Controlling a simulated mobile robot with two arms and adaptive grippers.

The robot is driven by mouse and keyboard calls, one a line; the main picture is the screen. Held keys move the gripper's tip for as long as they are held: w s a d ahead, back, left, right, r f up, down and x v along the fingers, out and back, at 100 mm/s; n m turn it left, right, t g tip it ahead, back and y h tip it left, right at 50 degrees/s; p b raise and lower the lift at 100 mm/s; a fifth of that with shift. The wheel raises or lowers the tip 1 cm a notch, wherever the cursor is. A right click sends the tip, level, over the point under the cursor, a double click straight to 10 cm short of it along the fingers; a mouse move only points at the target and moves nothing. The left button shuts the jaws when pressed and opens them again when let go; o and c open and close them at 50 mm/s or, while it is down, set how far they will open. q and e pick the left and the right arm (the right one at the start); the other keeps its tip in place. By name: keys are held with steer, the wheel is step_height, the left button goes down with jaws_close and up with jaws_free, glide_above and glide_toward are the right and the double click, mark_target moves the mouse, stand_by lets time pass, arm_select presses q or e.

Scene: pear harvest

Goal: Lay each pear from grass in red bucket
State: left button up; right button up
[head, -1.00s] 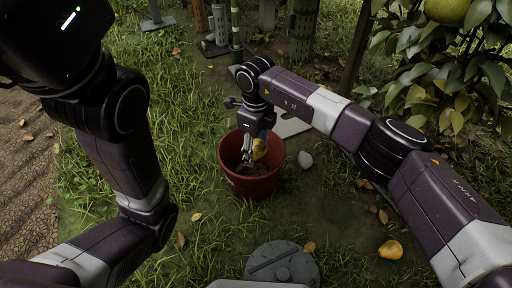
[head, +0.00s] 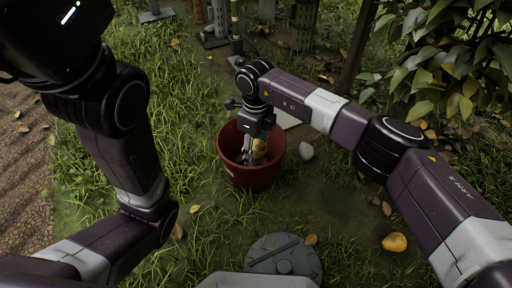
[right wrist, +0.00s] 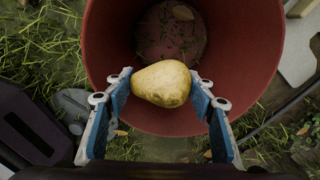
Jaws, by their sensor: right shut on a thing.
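The red bucket (head: 236,174) stands on the grass at the middle of the head view. My right gripper (head: 247,155) points down into its mouth, shut on a yellow pear (head: 260,147). In the right wrist view this pear (right wrist: 162,84) sits between the blue-padded fingertips, over the near part of the bucket's opening (right wrist: 105,55). The visible bucket floor shows a leaf and grass bits, and no other pear. Another yellow pear (head: 395,242) lies on the ground at the lower right, below my right arm. My left arm shows at the left, but its gripper fingers are out of view.
A leafy tree (head: 440,60) fills the upper right. Posts (head: 302,25) stand at the back. Open grass lies left of the bucket.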

mark_target(256, 155)
steer(key=shift+f+b, duration=3)
steer(key=shift+f, duration=1.65)
steer(key=shift+f, duration=2.45)
steer(key=o, duration=1.3)
step_height(256, 155, up, 11)
steer(key=shift+r, duration=0.6)
